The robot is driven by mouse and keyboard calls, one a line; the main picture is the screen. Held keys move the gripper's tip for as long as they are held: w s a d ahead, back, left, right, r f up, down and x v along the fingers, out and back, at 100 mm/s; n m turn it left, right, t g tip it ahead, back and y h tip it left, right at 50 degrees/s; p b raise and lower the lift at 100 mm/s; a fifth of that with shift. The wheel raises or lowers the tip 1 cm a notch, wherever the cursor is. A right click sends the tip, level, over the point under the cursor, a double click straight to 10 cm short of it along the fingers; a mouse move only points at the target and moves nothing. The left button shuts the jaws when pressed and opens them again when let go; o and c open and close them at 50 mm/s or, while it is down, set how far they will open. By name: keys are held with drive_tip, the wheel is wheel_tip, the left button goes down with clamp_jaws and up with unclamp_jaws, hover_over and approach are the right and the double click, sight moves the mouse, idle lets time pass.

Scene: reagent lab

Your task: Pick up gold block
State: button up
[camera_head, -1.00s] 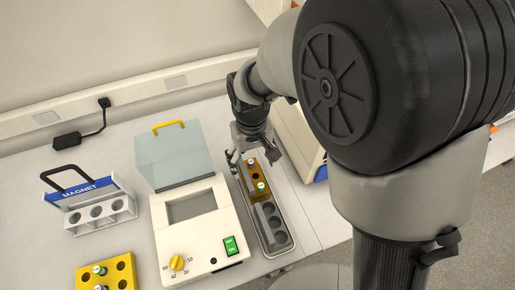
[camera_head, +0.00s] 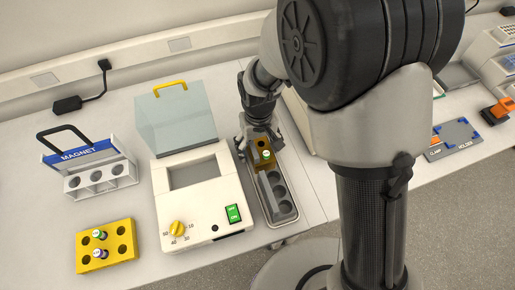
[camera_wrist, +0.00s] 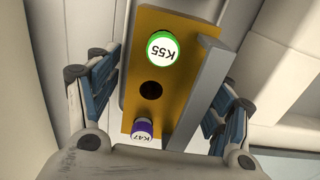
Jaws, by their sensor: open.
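The gold block (camera_head: 257,160) sits in the far part of the long grey metal tray (camera_head: 272,222). In the wrist view the gold block (camera_wrist: 140,60) holds a green-capped tube marked K55 (camera_wrist: 166,48) and a purple-capped tube marked K47 (camera_wrist: 142,129), with an empty hole between them. My gripper (camera_head: 259,147) is over the block. In the wrist view my gripper (camera_wrist: 160,98) is open, one finger on each side of the block, with gaps visible. Whether the fingers reach below the block's top cannot be told.
A grey upright bar (camera_wrist: 208,85) runs along the block's right side. Left of the tray is a white device (camera_head: 195,205) with a clear lid (camera_head: 175,125). Farther left are the magnet rack (camera_head: 98,180) and a yellow block (camera_head: 125,245) with tubes.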

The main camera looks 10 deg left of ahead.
drive_tip(key=shift+c, duration=0.3)
drive_tip(key=shift+r, duration=0.1)
drive_tip(key=c, duration=1.6)
